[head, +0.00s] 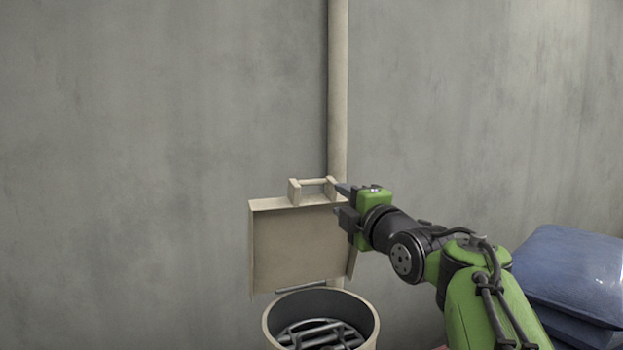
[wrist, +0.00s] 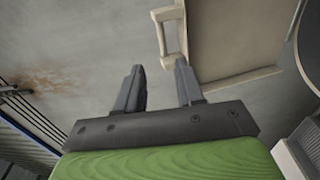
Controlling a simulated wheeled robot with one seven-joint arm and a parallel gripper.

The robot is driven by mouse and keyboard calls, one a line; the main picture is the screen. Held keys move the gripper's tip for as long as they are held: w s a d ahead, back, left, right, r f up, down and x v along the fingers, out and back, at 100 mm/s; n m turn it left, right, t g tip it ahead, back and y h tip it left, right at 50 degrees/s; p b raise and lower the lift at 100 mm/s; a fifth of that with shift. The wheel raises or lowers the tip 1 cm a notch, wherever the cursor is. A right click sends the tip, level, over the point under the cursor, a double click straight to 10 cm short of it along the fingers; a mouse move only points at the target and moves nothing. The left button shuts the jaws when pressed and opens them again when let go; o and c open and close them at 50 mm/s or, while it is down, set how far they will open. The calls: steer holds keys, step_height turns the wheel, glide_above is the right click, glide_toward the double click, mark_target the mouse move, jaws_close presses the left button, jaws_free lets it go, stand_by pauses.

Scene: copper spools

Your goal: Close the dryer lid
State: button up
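The dryer lid (head: 297,245) is a beige square panel standing open and upright behind the round dryer opening (head: 320,318). Its handle (head: 313,182) is a small bar between two posts on the lid's top edge. In the wrist view the lid (wrist: 228,40) is at the upper right, with the handle (wrist: 171,32) on its left edge. My gripper (head: 343,204) is at the lid's upper right corner, close to the handle. In the wrist view my gripper (wrist: 160,75) has its fingers apart with nothing between them. The handle is just beyond the right fingertip; I cannot tell if they touch.
A beige vertical pipe (head: 338,90) runs up the grey wall (head: 160,150) behind the lid. Blue sacks (head: 572,275) are stacked at the right. Dark bars lie inside the dryer opening. The space left of the lid is clear.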

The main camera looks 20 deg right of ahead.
mark_target(314, 183)
steer(key=w+p, duration=0.2)
steer(key=w, duration=0.3)
steer(key=w+p, duration=0.2)
steer(key=w, duration=0.2)
steer(key=w+r+p, duration=0.1)
steer(key=w+p, duration=0.1)
steer(key=w, duration=0.3)
steer(key=shift+w+a+r+p, duration=0.1)
steer(key=shift+w+a+p, duration=0.05)
steer(key=shift+w+p, duration=0.2)
steer(key=shift+w, duration=0.4)
steer(key=shift+s, duration=0.1)
jaws_close()
